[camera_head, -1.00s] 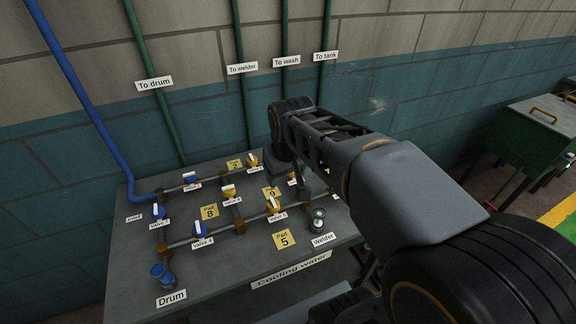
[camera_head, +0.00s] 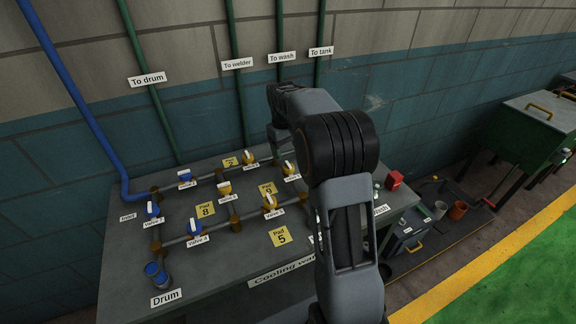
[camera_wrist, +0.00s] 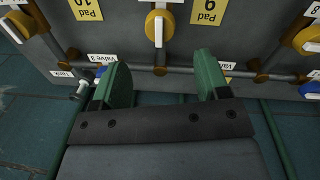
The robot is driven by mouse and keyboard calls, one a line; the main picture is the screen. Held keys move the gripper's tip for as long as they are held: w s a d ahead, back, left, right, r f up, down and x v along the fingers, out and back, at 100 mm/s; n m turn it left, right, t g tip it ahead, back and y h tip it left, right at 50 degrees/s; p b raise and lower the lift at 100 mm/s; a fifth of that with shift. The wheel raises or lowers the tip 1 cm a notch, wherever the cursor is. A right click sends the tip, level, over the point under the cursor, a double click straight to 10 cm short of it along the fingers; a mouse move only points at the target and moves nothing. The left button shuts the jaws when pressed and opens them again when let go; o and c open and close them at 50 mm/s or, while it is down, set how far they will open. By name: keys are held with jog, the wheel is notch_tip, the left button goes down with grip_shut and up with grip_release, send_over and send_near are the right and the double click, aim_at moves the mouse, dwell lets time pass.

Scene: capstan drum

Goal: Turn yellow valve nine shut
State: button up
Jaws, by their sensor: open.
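Several yellow valves with white handles sit on the grey bench's pipework. The one at the right end of the back group (camera_head: 288,168) is beside my arm; its label is too small to read. In the wrist view a yellow valve (camera_wrist: 158,25) lies between the Pad 10 and Pad 9 plates, its white handle pointing down the picture toward my gripper. I cannot read a number nine on any valve. My gripper (camera_wrist: 160,72) is open and empty, its green fingers apart and short of that valve, with a pipe crossing between. In the head view my arm hides part of the bench.
Blue valves (camera_head: 194,228) and yellow pad plates (camera_head: 205,209) crowd the bench top. Green pipes (camera_head: 237,90) rise along the wall behind.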

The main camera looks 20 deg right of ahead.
aim_at(288, 164)
jog(key=f, duration=0.8)
jog(key=shift+d, duration=0.3)
jog(key=shift+r, duration=0.1)
jog(key=c, duration=0.9)
